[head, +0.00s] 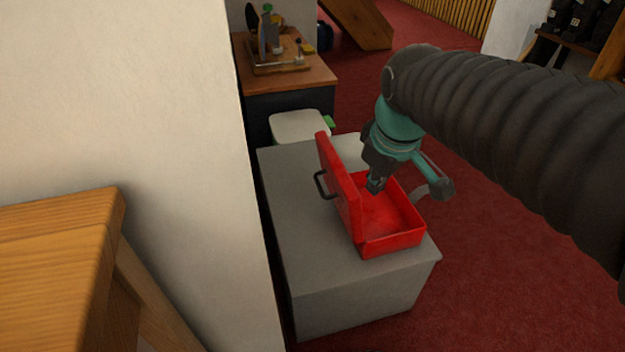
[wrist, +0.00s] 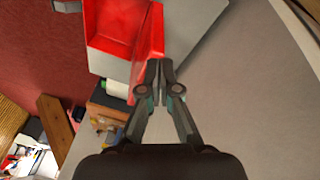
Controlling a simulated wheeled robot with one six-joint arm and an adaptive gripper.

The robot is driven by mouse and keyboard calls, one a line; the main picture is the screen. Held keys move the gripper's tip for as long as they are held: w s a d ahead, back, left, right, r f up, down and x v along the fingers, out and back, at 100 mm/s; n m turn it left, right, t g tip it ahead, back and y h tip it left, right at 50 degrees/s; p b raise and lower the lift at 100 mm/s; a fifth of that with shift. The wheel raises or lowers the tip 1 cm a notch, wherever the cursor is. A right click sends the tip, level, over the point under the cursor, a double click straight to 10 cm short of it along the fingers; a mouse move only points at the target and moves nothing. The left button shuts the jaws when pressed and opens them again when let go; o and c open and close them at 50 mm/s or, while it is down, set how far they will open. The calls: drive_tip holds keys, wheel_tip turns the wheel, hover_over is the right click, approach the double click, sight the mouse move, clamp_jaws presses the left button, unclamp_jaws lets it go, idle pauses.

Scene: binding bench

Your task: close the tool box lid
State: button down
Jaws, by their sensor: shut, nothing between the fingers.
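The red tool box (head: 393,243) sits on a grey cabinet top with its lid (head: 340,188) standing up, tilted a little to the left. A black handle (head: 321,185) is on the lid's outer left face. The box looks empty inside. My gripper (head: 375,186) is shut and empty, over the box opening and to the right of the lid in the head view. In the wrist view my gripper (wrist: 159,65) points at the red lid (wrist: 148,45), with the box interior (wrist: 112,22) beyond it. I cannot tell whether the fingertips touch the lid.
The grey cabinet (head: 300,220) has bare top to the left of the box. A white-lidded bin (head: 300,126) stands behind it, and a wooden bench (head: 290,75) with tools farther back. A white wall (head: 130,120) and a wooden table (head: 55,240) are at the left.

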drive_tip(key=w+a+f+n+g, duration=0.2)
drive_tip(key=w+a+f+n, duration=0.2)
drive_tip(key=w+a+n, duration=0.3)
drive_tip(key=w+a+f+n+g, duration=0.1)
drive_tip(key=w+a+f+n, duration=0.3)
drive_tip(key=w+a+n, duration=0.3)
wheel_tip(320, 180, down, 9)
drive_tip(key=w+d+m+b, duration=0.1)
drive_tip(key=w+d, duration=0.1)
drive_tip(key=shift+w+d+h+b, duration=0.3)
drive_tip(key=shift+w+d+h, duration=0.05)
drive_tip(key=shift+w+h, duration=0.05)
drive_tip(key=shift+r, duration=0.1)
drive_tip(key=shift+r, duration=0.15)
